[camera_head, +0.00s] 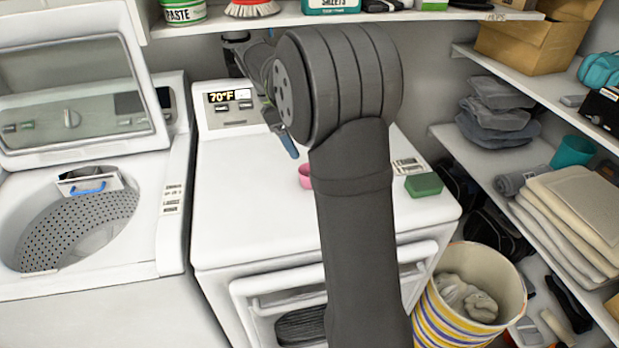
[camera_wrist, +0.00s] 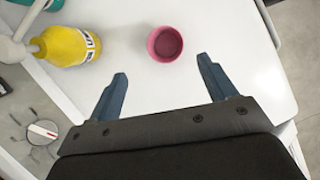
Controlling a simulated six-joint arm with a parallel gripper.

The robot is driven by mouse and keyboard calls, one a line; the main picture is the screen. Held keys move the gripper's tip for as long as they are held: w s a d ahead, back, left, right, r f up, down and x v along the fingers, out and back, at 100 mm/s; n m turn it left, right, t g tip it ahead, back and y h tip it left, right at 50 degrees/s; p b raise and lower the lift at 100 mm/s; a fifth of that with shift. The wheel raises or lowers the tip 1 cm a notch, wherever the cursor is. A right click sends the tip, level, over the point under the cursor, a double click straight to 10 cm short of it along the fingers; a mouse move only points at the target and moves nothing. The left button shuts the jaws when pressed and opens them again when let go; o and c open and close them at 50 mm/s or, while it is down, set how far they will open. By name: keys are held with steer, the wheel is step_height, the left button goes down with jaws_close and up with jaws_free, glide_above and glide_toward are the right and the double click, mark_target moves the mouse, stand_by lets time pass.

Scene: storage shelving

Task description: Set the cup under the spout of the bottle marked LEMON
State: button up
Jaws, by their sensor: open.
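The pink cup (camera_wrist: 165,44) stands upright on the white dryer top in the wrist view, just beyond and between my fingertips. In the head view the cup (camera_head: 304,176) is partly hidden by my arm. My gripper (camera_wrist: 162,70) is open, with nothing between its blue fingers; one finger shows in the head view. A yellow bottle (camera_wrist: 62,46) with a white spout or cap at its left end is left of the cup in the wrist view. Its white label is only partly readable, so I cannot confirm LEMON. My arm seems to hide this bottle in the head view.
A teal object (camera_wrist: 43,5) is cut off near the yellow bottle. A green block (camera_head: 423,184) lies on the right of the dryer top (camera_head: 240,215). An open washer (camera_head: 75,215) is at left, a striped basket (camera_head: 470,300) at right. The dryer's front left is clear.

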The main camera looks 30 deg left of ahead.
steer(key=x, duration=0.5)
steer(key=shift+s+x, duration=0.2)
steer(key=shift+x, duration=1.15)
steer(key=shift+s+x, duration=0.2)
steer(key=shift+x, duration=1.1)
steer(key=shift+f, duration=0.1)
steer(key=c, duration=1.1)
